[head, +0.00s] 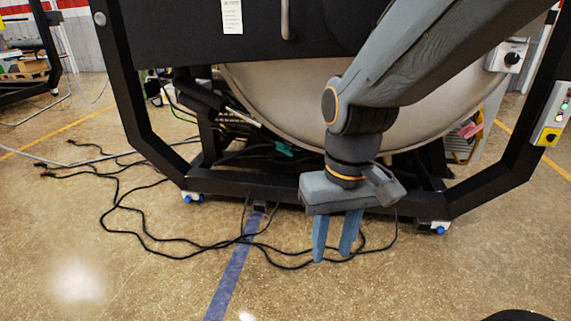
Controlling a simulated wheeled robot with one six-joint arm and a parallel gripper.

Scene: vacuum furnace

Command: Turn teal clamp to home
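A small teal piece (284,150), which looks like the teal clamp, shows under the lower rim of the big grey rounded vessel (270,95). It is small in the picture, and its exact angle cannot be told. My gripper (332,258) hangs pointing down in front of the black frame, to the right of and below the teal piece in the picture. Its two blue fingers are apart with nothing between them. It is not touching the teal piece. My arm covers part of the vessel's middle and right.
A black frame (290,188) with feet surrounds the vessel. Black cables (130,225) lie loose on the floor at left and below my gripper. A blue floor stripe (232,275) runs forward. A control box (553,115) is on the right post. The front floor is mostly clear.

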